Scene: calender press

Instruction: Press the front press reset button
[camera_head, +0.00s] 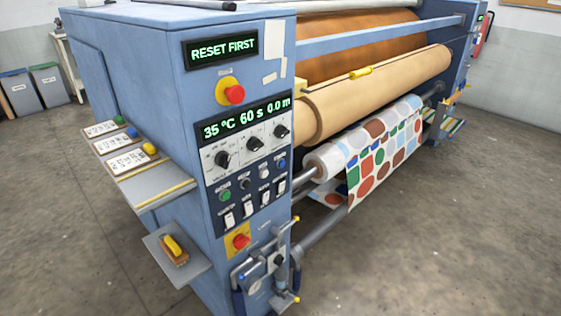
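The blue press cabinet (135,75) fills the left-centre of the head view. Its upper display (223,49) reads "RESET FIRST". The control panel below has a row of small round buttons: a green button (225,195), a dark one (245,184), a white one (264,172) and a blue one (282,163). Their labels are too small to read, so I cannot tell which is the reset button. Large red buttons on yellow plates sit above (235,95) and below (241,241) the panel. Neither of my grippers is in view.
A second display (245,119) reads 35 °C, 60 s, 0.0 m, above three black knobs. Side shelves (165,198) and a lower bracket (180,262) with a yellow-handled brush stick out left. Rollers with patterned fabric (385,150) extend right. The floor (430,250) in front is clear.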

